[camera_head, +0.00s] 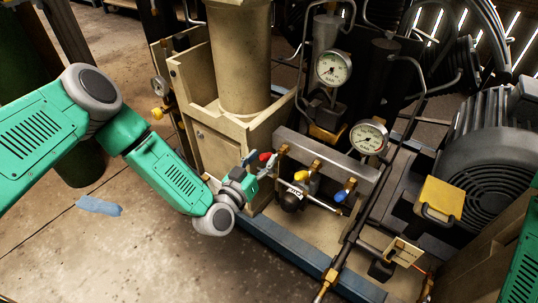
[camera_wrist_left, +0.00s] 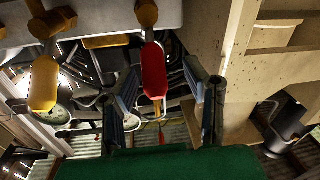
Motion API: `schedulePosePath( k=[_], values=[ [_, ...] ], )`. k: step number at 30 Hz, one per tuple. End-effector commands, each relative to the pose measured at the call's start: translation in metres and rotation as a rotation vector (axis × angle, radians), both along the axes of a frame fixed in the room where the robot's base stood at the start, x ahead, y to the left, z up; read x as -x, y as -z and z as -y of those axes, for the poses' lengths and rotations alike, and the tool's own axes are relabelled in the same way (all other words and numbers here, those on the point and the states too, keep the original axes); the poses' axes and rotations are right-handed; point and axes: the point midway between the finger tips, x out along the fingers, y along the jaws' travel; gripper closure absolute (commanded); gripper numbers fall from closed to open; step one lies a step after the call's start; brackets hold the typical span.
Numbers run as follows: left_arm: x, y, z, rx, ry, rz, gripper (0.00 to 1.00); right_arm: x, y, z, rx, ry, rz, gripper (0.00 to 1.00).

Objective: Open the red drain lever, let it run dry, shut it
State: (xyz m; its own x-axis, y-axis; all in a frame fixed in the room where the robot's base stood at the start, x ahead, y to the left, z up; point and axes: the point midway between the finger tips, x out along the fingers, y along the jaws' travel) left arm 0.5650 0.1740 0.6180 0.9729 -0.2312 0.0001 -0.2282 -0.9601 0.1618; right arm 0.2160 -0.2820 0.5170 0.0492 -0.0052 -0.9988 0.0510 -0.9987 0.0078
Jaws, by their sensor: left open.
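The red drain lever (camera_head: 265,157) sits at the left end of the grey manifold bar, among brass valves. In the left wrist view the red lever (camera_wrist_left: 154,72) hangs from its brass fitting, between the two fingers. My left gripper (camera_head: 252,162) is open beside the lever; in its wrist view the fingers (camera_wrist_left: 163,95) stand apart on either side of the lever, with visible space around it. I cannot tell from these views whether a finger touches it. My right gripper is not in view; a green part of my arm shows at the lower right edge.
A yellow lever (camera_head: 300,176) and a blue lever (camera_head: 340,195) are on the same grey bar (camera_head: 325,158). Two round gauges (camera_head: 333,68) stand behind it. A beige cabinet (camera_head: 225,140) is close on the left. A motor (camera_head: 490,150) fills the right.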

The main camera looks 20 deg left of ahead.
Motion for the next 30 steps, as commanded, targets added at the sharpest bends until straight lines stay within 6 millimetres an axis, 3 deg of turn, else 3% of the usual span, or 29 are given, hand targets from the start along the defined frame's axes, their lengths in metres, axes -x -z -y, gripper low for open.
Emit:
schedulePosePath(
  k=[6,17,18,21,30],
  values=[
    [-0.027,-0.001,0.010,-0.004,0.001,0.002,0.59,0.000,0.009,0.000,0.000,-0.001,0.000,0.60],
    [-0.032,-0.001,0.010,-0.001,0.001,-0.002,0.59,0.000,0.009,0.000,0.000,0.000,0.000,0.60],
    [-0.032,-0.001,0.010,-0.001,0.001,-0.002,0.62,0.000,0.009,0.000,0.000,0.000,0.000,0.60],
    [-0.032,-0.001,0.009,0.000,0.001,-0.001,0.98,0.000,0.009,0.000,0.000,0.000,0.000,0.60],
    [-0.032,0.000,0.009,-0.002,-0.002,0.005,1.00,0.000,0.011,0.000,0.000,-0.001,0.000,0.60]
  ],
)
